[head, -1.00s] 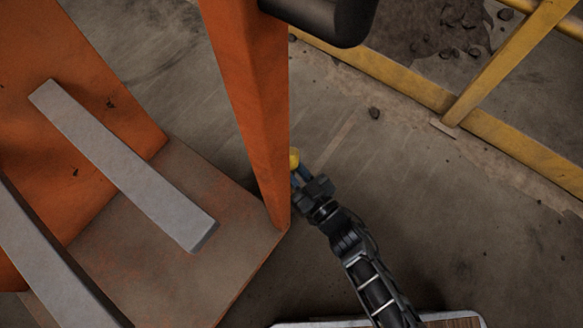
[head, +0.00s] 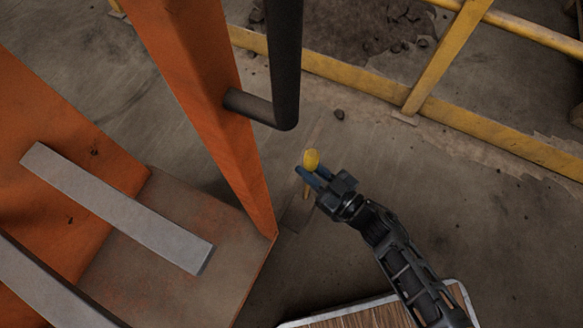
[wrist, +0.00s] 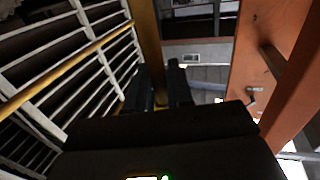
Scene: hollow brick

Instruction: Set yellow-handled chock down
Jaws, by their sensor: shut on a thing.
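The yellow-handled chock shows in the head view as a rounded yellow knob (head: 311,160) at the tips of my gripper (head: 309,173). A small tan piece (head: 306,190) shows just below the blue fingers. It may be part of the chock, but I cannot tell. My gripper is shut on the chock, right of the orange post. Most of the chock's body is hidden by the fingers, and its height above the floor is unclear. In the wrist view the dark fingers (wrist: 159,78) point away from the camera, and the chock is not clearly visible there.
An orange post (head: 205,110) with a black bar (head: 285,65) stands close left of my gripper. An orange frame with grey bars (head: 115,205) fills the left. A yellow rail (head: 370,80) crosses the back. Concrete floor (head: 500,230) at right is clear.

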